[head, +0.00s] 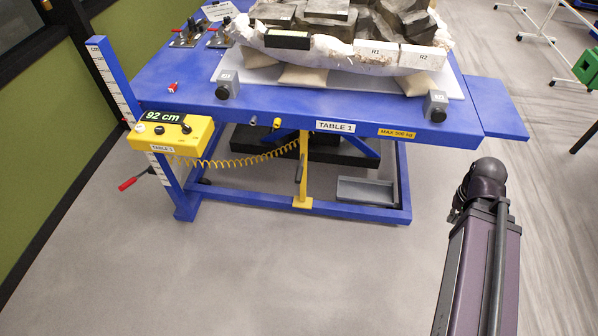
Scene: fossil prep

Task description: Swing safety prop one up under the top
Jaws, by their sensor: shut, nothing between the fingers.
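The blue lift table (270,101), labelled TABLE 1, stands in front of me. A yellow prop bar (303,150) stands about upright at the middle of its front side. Its yellow foot (302,203) is on the front rail of the blue base frame (350,212), and its upper end is close below the front edge of the top. I cannot tell whether it touches the top. A small grey part (298,174) shows on the bar. No number is readable on it. My arm shows at the right, but my gripper is not in view.
A yellow control box (172,136) hangs at the left below a 92 cm display, with a coiled yellow cable running under the top. A plaster-jacketed block (330,55) rests on top. A grey tray (366,191) lies inside the base. The floor in front is clear.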

